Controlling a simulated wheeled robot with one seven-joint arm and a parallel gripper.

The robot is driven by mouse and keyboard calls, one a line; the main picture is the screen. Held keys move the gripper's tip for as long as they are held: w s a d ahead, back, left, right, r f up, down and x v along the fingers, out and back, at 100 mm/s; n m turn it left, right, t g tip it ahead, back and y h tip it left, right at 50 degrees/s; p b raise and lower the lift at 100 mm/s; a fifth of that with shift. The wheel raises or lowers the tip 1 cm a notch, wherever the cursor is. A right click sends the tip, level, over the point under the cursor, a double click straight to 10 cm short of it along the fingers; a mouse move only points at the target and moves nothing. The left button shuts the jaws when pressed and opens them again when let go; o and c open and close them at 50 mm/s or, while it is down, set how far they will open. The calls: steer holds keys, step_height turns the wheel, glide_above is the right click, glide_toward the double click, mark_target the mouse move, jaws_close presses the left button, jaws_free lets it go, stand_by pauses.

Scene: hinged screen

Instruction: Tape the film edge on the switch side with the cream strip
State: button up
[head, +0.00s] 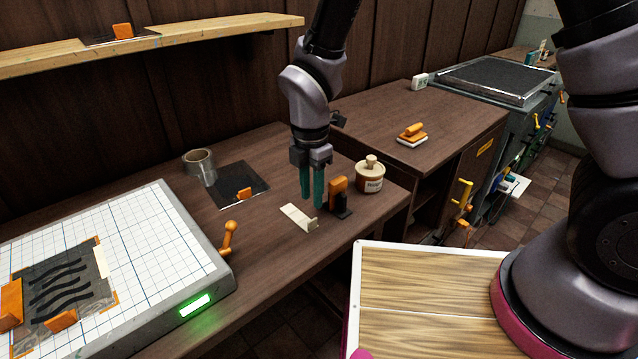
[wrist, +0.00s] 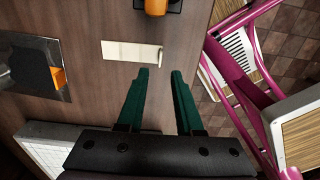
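A cream strip (head: 296,216) lies on the brown bench, its near end turned up; it also shows in the wrist view (wrist: 130,51). My gripper (head: 312,196) has two teal fingers pointing down, just above and behind the strip in the head view. In the wrist view the fingers (wrist: 160,73) are apart with nothing between them, and the strip lies beyond their tips. The film (head: 65,290), dark with black wavy bands, lies on the gridded light table (head: 150,225) at left. A pale cream patch (head: 101,258) sits along its right edge. The lit green-white switch (head: 194,305) is on the table's front side.
An orange-and-black holder (head: 339,198) stands right beside the strip, with a lidded jar (head: 370,175) behind it. An orange lever (head: 229,238) rises by the light table's corner. A tape roll (head: 200,167) and dark sheet (head: 238,184) lie behind. Orange blocks (head: 61,321) border the film.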

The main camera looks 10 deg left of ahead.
mark_target(313, 220)
step_height(313, 220, down, 8)
steer(key=shift+d+r, duration=0.1)
steer(key=shift+r, duration=0.35)
jaws_close()
stand_by(1.2)
